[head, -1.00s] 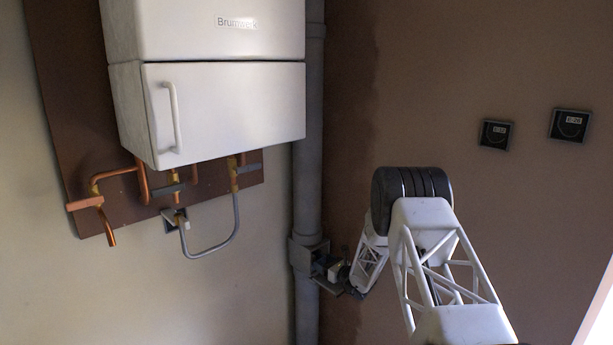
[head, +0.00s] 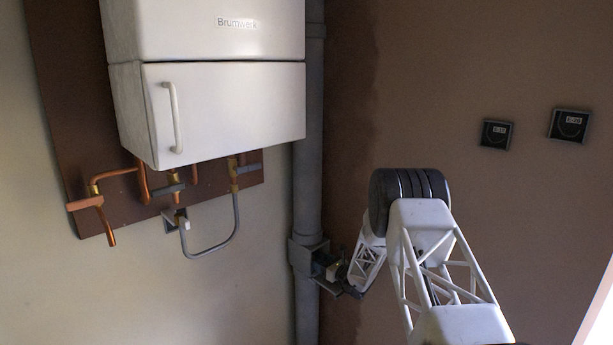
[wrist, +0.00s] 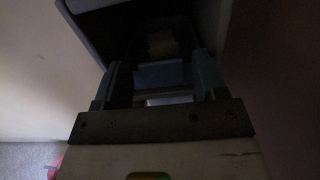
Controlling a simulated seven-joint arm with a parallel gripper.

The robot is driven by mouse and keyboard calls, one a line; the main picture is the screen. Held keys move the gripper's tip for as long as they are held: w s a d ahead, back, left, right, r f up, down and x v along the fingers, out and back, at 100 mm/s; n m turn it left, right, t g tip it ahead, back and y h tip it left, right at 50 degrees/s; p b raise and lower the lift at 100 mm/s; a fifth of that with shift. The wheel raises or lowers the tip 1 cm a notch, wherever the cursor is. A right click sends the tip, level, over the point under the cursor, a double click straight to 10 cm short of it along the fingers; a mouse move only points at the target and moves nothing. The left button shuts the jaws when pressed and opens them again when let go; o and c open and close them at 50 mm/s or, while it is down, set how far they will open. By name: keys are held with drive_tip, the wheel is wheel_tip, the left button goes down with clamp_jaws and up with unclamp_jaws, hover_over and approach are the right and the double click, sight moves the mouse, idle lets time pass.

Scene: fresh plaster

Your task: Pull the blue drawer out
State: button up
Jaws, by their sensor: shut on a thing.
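In the wrist view, a dull blue panel (wrist: 160,75), which looks like the front of the blue drawer, sits between my fingers under a grey housing. A yellowish patch (wrist: 163,43) shows in the dark above it. My gripper (wrist: 158,90) has a finger on either side and is shut on the drawer, seemingly at its front. The exact contact is too dark to make out. In the head view, my gripper (head: 342,277) is at a small grey box (head: 303,257) on the grey pipe. The drawer's blue cannot be told there.
The grey vertical pipe (head: 308,170) runs along the corner. A white boiler cabinet (head: 225,110) hangs at the upper left, with copper pipes (head: 118,175) and a grey hose (head: 215,248) below. Two dark square panels (head: 496,134) are on the brown wall. Open space lies below the boiler.

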drive_tip(key=shift+s+d+r, duration=0.1)
drive_tip(key=shift+s+r, duration=0.05)
drive_tip(key=shift+s, duration=0.05)
drive_tip(key=c, duration=0.4)
drive_tip(key=shift+o, duration=0.2)
drive_tip(key=shift+f+v, duration=0.15)
drive_tip(key=shift+v, duration=2.1)
drive_tip(key=shift+f+v, duration=0.1)
drive_tip(key=shift+v, duration=2.2)
drive_tip(key=o, duration=0.7)
drive_tip(key=shift+r, duration=0.1)
drive_tip(key=shift+d, duration=0.1)
drive_tip(key=shift+v, duration=2.9)
drive_tip(key=shift+r, duration=0.15)
